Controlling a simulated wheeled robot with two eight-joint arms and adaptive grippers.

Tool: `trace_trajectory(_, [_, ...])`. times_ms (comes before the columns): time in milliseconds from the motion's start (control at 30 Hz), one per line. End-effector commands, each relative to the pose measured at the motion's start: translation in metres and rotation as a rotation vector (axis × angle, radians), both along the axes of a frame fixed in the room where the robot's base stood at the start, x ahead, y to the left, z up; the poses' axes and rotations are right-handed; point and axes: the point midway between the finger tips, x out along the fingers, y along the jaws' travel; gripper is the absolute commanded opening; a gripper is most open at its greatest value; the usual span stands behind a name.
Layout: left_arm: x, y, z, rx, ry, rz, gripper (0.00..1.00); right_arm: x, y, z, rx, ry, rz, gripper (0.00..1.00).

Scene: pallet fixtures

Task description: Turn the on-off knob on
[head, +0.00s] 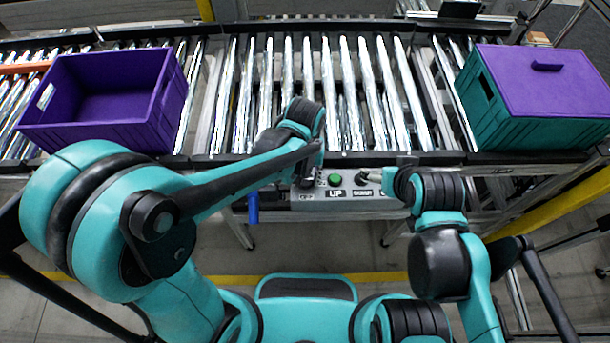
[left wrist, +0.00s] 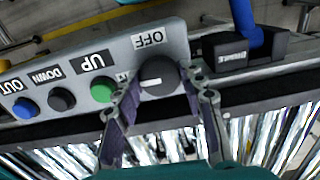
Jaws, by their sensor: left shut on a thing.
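The on-off knob (left wrist: 157,76) is a dark round knob with a short pale mark, on a grey control panel (head: 348,204). An OFF label (left wrist: 149,38) sits beside it; another label is partly covered by a finger. My left gripper (left wrist: 160,88) has its two fingers on either side of the knob and is shut on it. In the head view, my left gripper (head: 308,176) is over the panel's left end and mostly hides the knob. My right gripper (head: 402,182) is by the panel's right end, its fingers hard to make out.
Green UP (left wrist: 102,89), black DOWN (left wrist: 61,99) and blue OUT (left wrist: 24,109) buttons line the panel. A blue handle (head: 253,207) stands close to the left gripper. A roller conveyor (head: 345,95) carries an open purple crate (head: 95,128) and a teal crate with purple lid (head: 545,133).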

Motion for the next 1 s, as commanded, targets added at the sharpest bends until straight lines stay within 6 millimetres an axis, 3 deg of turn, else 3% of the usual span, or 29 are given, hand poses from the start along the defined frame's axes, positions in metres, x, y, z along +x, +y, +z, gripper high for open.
trace_trajectory(600, [-0.0002, 0.0, -0.0002, 0.0, 0.0, 0.044, 0.11, 0.0, 0.0, -0.0001, 0.0, 0.0, 0.0, 0.78])
trace_trajectory(633, [-0.0002, 0.0, -0.0002, 0.0, 0.0, 0.044, 0.42, 0.0, 0.0, -0.0001, 0.0, 0.0, 0.0, 0.78])
trace_trajectory(700, [-0.0002, 0.0, -0.0002, 0.0, 0.0, 0.044, 0.61, 0.0, 0.0, -0.0001, 0.0, 0.0, 0.0, 0.78])
trace_trajectory(1000, [-0.0001, 0.0, 0.0004, 0.0, 0.0, 0.043, 0.61, 0.0001, 0.0, -0.0001, 0.0, 0.0, 0.0, 0.78])
